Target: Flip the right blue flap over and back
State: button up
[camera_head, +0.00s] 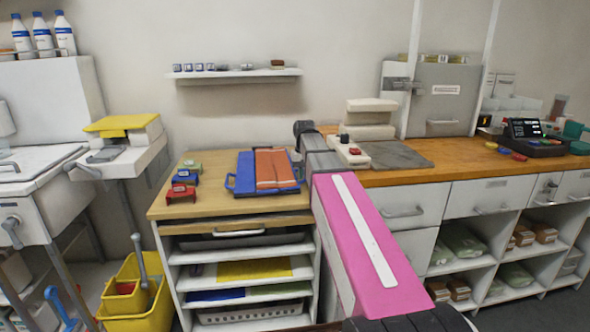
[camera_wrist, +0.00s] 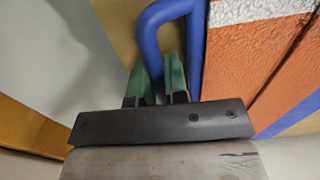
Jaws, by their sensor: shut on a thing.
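A blue folding board (camera_head: 244,172) lies on the wooden top of a low cabinet. An orange piece (camera_head: 275,169) with a dark seam lies over its middle and right; it also shows in the wrist view, with a white band. A blue handle loop sticks out at the board's left. The right blue flap's handle loop (camera_wrist: 150,33) shows in the wrist view. My gripper's green fingers (camera_wrist: 159,72) are shut on one bar of this loop, beside the orange piece. In the head view my arm hides the gripper and its grip.
Red, blue and green small items (camera_head: 183,180) stand left of the board on the cabinet top (camera_head: 212,206). A wall shelf (camera_head: 236,74) hangs above. A counter (camera_head: 455,160) with a press and a terminal is on the right. A yellow bin (camera_head: 140,285) stands at lower left.

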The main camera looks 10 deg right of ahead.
jog(key=shift+a+r, duration=0.2)
jog(key=shift+r, duration=0.6)
jog(key=shift+a+r, duration=0.15)
jog(key=shift+r, duration=0.6)
jog(key=shift+a+r, duration=0.2)
jog(key=shift+r, duration=0.6)
jog(key=shift+a+r, duration=1.4)
jog(key=shift+r, duration=0.2)
jog(key=shift+a+r, duration=0.25)
jog(key=shift+a, duration=1.65)
jog(key=shift+a+r, duration=0.25)
jog(key=shift+a, duration=1.6)
jog(key=shift+a+r, duration=0.25)
jog(key=shift+a, duration=1.65)
jog(key=shift+d, duration=0.1)
